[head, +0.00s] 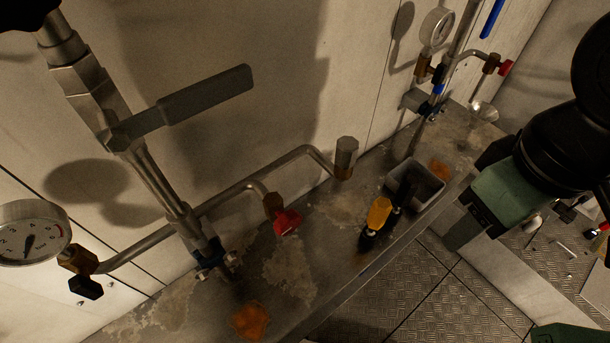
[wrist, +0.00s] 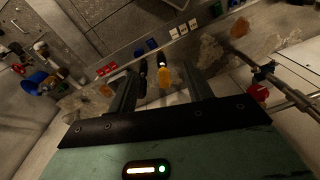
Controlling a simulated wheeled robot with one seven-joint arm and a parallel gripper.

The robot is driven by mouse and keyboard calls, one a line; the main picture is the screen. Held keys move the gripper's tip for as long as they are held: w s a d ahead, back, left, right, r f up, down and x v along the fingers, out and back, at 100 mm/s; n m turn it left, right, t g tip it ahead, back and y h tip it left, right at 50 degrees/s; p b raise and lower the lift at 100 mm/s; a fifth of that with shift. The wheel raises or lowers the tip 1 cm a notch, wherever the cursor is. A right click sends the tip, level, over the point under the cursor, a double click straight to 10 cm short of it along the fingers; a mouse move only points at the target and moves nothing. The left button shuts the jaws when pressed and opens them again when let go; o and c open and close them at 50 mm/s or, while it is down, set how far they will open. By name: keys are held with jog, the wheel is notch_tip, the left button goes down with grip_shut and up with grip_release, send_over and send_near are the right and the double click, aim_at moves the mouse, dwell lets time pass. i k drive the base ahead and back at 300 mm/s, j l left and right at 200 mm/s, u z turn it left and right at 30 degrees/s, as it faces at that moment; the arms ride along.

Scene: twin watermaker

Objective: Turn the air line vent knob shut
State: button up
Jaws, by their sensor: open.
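A red knob (head: 289,221) sits on a brass fitting at the end of a branch of the metal air pipe, in the near middle of the head view. A red knob also shows at the right of the wrist view (wrist: 258,93). A second red knob (head: 506,67) is on the far pipework, and a black knob (head: 86,287) is below the near gauge. No label tells me which is the vent knob. My gripper (head: 465,195) is open and empty at the right, apart from all knobs. Its two fingers also show in the wrist view (wrist: 160,78).
A grey tray (head: 432,190) and a yellow-and-black tool (head: 379,212) are on the stained ledge. A long grey lever (head: 205,100) juts from the near pipe. Gauges (head: 30,232) and (head: 437,27) stand near and far. Treaded floor (head: 425,290) lies in front.

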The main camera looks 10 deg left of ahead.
aim_at(286, 222)
jog(key=k+j+z, duration=0.25)
jog(key=k, duration=0.3)
jog(key=k+z, duration=0.25)
jog(key=k, duration=0.3)
